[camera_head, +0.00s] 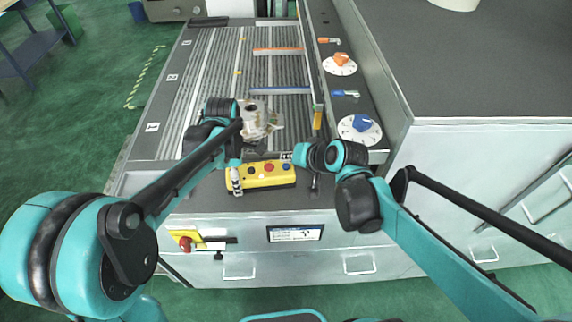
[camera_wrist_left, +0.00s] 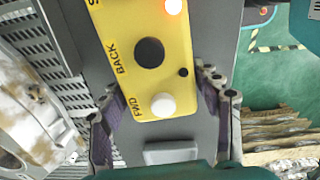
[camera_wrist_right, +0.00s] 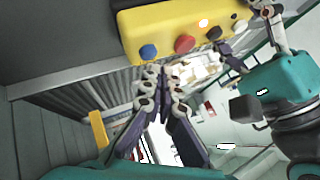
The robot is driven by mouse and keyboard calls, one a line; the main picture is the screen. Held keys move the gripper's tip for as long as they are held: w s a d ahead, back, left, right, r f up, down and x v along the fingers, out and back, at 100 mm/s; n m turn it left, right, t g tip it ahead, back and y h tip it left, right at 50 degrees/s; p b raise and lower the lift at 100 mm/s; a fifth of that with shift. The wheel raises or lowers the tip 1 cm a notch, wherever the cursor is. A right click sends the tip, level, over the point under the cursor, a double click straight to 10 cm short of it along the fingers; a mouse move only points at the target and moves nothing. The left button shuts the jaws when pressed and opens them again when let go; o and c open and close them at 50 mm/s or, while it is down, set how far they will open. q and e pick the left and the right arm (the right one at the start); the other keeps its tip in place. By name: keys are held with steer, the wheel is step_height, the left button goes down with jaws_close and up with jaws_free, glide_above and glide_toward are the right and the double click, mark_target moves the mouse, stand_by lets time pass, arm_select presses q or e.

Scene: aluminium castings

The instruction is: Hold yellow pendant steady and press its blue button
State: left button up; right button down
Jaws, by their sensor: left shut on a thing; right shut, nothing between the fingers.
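The yellow pendant (camera_head: 262,181) lies level in the head view, over the front ledge of the machine; I cannot tell if it touches the ledge. My left gripper (camera_head: 235,180) is shut on its left end, a finger along each side in the left wrist view (camera_wrist_left: 164,95). The blue button (camera_head: 286,166) is at the pendant's right end; it also shows in the right wrist view (camera_wrist_right: 148,52). My right gripper (camera_head: 287,156) is shut and empty, its tips (camera_wrist_right: 158,72) close to the blue button. I cannot tell if they touch it.
A machine bed with grey slats (camera_head: 210,65) lies behind the pendant, with a pale casting (camera_head: 262,120) on it. Dials with a blue knob (camera_head: 361,123) and an orange knob (camera_head: 342,59) are at the right. A red stop button (camera_head: 185,244) is on the front panel.

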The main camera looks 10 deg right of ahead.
mark_target(288, 167)
steer(key=shift+f, duration=0.1)
steer(key=shift+f, duration=0.3)
steer(key=shift+f, duration=0.5)
stand_by(0.8)
steer(key=shift+r, duration=0.9)
steer(key=shift+r, duration=0.15)
steer(key=shift+r, duration=2.35)
